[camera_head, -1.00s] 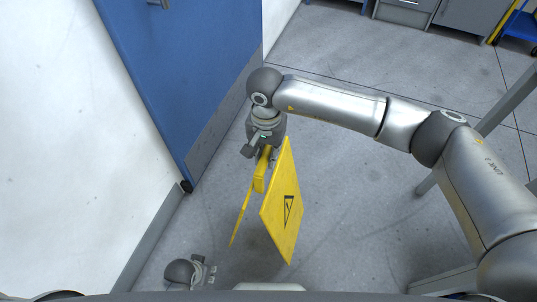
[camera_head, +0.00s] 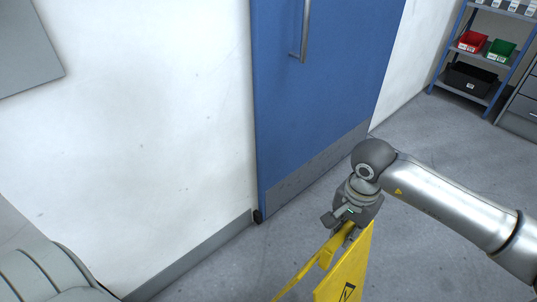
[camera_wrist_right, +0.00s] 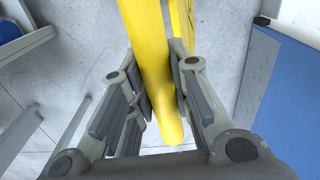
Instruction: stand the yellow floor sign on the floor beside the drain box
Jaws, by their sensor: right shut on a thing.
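The yellow floor sign (camera_head: 345,278) hangs from my right gripper (camera_head: 346,222) at the lower right of the head view. Its two panels are spread apart at the bottom, and its lower part is cut off by the picture edge. In the right wrist view, my right gripper (camera_wrist_right: 161,92) is shut on the yellow top part of the sign (camera_wrist_right: 152,50), with a finger on each side. I cannot see whether the sign touches the floor. The drain box is not seen in either view. My left gripper is not in view.
A blue door (camera_head: 315,90) with a metal handle stands in the white wall (camera_head: 150,120), beyond the sign. A shelf (camera_head: 478,60) with red and green bins stands at the back right. Grey floor (camera_head: 440,150) is clear between the door and the shelf.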

